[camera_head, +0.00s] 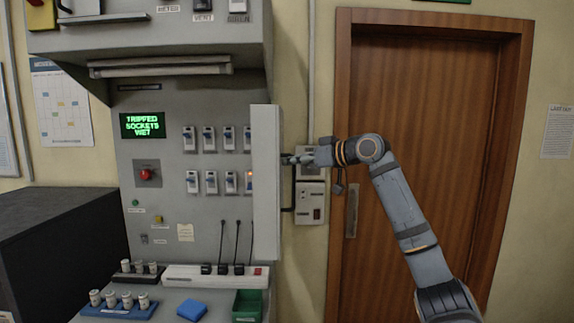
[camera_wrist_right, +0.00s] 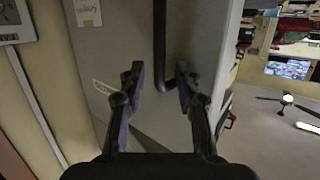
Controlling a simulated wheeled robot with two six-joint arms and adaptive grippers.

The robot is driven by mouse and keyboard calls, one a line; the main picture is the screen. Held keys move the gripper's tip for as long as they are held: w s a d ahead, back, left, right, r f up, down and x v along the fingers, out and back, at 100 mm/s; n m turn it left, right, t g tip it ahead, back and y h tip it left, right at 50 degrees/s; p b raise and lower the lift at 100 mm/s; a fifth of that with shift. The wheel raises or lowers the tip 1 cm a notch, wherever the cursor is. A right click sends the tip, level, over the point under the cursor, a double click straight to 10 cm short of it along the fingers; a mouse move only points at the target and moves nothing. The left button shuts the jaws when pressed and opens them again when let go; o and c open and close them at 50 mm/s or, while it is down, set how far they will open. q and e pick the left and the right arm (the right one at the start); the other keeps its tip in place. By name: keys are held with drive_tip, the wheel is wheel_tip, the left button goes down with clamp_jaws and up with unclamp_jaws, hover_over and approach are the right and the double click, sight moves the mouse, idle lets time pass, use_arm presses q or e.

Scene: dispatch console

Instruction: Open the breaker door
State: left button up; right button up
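The breaker door (camera_head: 265,185) is a tall light-grey panel at the right side of the console. It stands swung out, with the breaker switches uncovered to its left. Its black bar handle (camera_head: 288,188) is on the side facing the wooden door. My right gripper (camera_head: 290,160) is at the upper part of this handle. In the right wrist view the door's grey face (camera_wrist_right: 205,40) fills the middle, and the handle (camera_wrist_right: 160,45) shows between and beyond the fingers. The right gripper (camera_wrist_right: 160,80) is open there, its fingertips apart; contact with the handle is unclear. My left gripper is not in view.
Several breaker switches (camera_head: 209,139) and a green-lettered screen (camera_head: 142,125) are on the console face. A power strip (camera_head: 200,276), blue block (camera_head: 192,309) and green bin (camera_head: 247,305) lie below. Wall boxes (camera_head: 311,203) and a wooden door (camera_head: 420,150) stand to the right.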

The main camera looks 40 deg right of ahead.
drive_tip(key=s+d+b, duration=0.2)
drive_tip(key=s+d, duration=0.3)
drive_tip(key=d, duration=0.1)
drive_tip(key=shift+s+r+b, duration=0.2)
drive_tip(key=shift+r+b, duration=0.1)
drive_tip(key=shift+b, duration=0.05)
drive_tip(key=shift+w+f, duration=0.1)
idle(0.4)
